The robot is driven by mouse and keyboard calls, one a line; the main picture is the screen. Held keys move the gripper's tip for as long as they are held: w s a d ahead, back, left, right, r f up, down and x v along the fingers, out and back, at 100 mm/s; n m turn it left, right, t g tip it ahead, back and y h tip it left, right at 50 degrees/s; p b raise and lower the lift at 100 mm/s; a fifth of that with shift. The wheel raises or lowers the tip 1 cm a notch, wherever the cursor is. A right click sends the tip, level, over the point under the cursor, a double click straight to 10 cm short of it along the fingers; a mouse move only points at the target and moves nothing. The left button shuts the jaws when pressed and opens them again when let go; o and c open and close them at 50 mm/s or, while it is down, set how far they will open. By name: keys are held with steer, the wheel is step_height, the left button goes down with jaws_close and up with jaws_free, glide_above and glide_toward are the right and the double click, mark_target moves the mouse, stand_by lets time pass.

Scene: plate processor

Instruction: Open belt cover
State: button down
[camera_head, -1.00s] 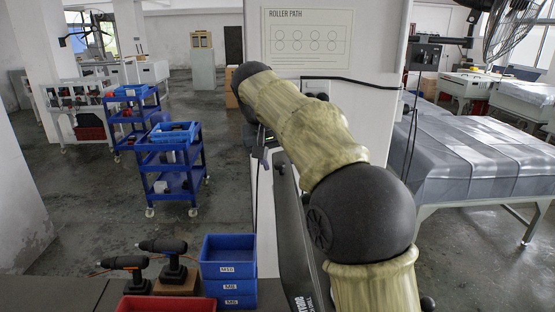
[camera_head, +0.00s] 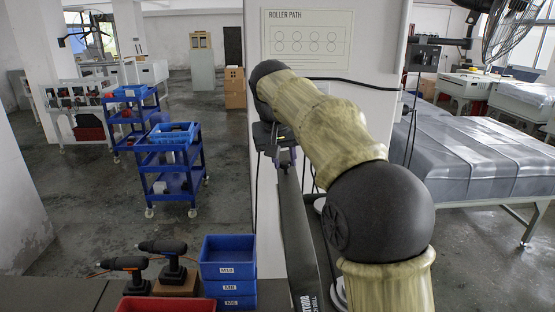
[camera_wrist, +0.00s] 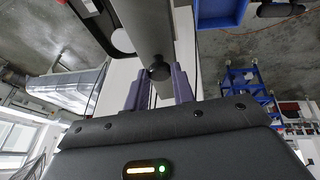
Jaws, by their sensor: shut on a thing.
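The belt cover (camera_head: 294,230) is a long dark grey panel running from the bottom of the head view up to my gripper (camera_head: 285,158). It stands steeply, with printed lettering low on its right side. White rounded parts (camera_head: 338,292) show beside it on the right. In the wrist view the cover (camera_wrist: 152,28) appears as a long grey bar, with a round black knob (camera_wrist: 159,72) at its near end. My gripper's purple fingers (camera_wrist: 158,82) are shut on this knob, one on each side. My arm hides part of the machine behind the cover.
Blue bins (camera_head: 228,265), two power drills (camera_head: 168,260) and a red bin (camera_head: 166,304) sit on the bench at lower left. Blue carts (camera_head: 170,160) stand on the open floor behind. A grey-covered table (camera_head: 475,165) is at right. A pillar (camera_head: 335,55) stands behind my arm.

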steer(key=d+y, duration=0.1)
steer(key=d, duration=0.1)
steer(key=d+y, duration=0.1)
steer(key=d, duration=0.2)
steer(key=shift+d+r+m+y, duration=0.3)
steer(key=shift+r+y, duration=0.05)
steer(key=shift+y, duration=0.05)
steer(key=c, duration=1.2)
jaws_free()
steer(key=shift+r, duration=0.1)
steer(key=p+v, duration=0.2)
steer(key=v, duration=1.5)
steer(key=shift+s+d, duration=0.1)
